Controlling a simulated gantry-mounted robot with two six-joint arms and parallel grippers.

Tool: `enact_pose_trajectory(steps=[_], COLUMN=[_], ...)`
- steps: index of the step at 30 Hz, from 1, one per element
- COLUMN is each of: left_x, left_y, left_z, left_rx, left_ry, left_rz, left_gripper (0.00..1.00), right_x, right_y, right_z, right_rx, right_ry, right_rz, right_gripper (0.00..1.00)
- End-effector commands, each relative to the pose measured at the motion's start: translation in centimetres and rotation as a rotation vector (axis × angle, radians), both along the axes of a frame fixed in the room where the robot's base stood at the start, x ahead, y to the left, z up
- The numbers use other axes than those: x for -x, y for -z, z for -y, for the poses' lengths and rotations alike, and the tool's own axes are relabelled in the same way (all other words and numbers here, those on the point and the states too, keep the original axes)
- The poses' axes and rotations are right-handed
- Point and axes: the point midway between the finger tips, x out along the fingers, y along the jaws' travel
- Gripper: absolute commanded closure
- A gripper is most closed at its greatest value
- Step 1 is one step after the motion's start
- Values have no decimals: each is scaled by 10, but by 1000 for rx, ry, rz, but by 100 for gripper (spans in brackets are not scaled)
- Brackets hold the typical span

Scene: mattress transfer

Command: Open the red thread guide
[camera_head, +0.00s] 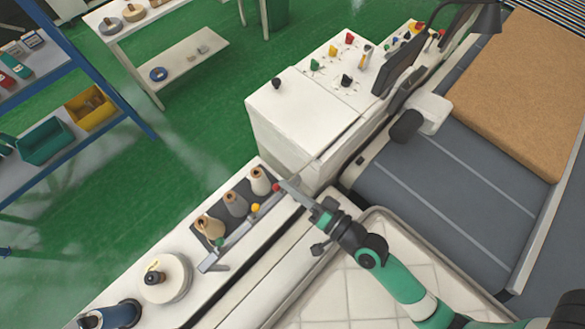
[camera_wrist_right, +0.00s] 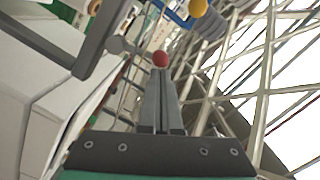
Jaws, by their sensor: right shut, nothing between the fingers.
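The red thread guide's ball (camera_head: 277,187) sits at the right end of a grey rail beside the thread cones. In the right wrist view the red ball (camera_wrist_right: 160,59) shows just beyond my fingertips. My right gripper (camera_head: 286,184) is shut and empty, its tips at or very close to the ball; I cannot tell whether they touch. A yellow guide ball (camera_head: 255,208) and a green one (camera_head: 219,242) sit further left along the rail. The yellow ball also shows in the right wrist view (camera_wrist_right: 198,8). My left gripper is not in view.
Cream (camera_head: 260,181), grey (camera_head: 235,204) and tan (camera_head: 207,228) cones stand behind the rail. A white machine cabinet (camera_head: 300,117) rises close behind my right gripper. A quilted white mattress (camera_head: 345,291) lies under my right arm. A blue shelf (camera_head: 90,75) stands far left.

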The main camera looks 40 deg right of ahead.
Motion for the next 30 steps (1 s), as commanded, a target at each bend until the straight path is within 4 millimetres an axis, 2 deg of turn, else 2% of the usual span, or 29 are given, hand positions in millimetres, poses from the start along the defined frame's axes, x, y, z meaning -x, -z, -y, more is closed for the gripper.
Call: enact_pose_trajectory(steps=[9, 30], left_x=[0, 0], left_y=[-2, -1], left_z=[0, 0], left_rx=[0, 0], left_ry=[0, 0], left_rz=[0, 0], left_gripper=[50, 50], right_x=[0, 0], right_y=[0, 0], right_z=[0, 0], right_rx=[84, 89], right_ry=[0, 1], right_rz=[10, 12], right_gripper=[100, 100])
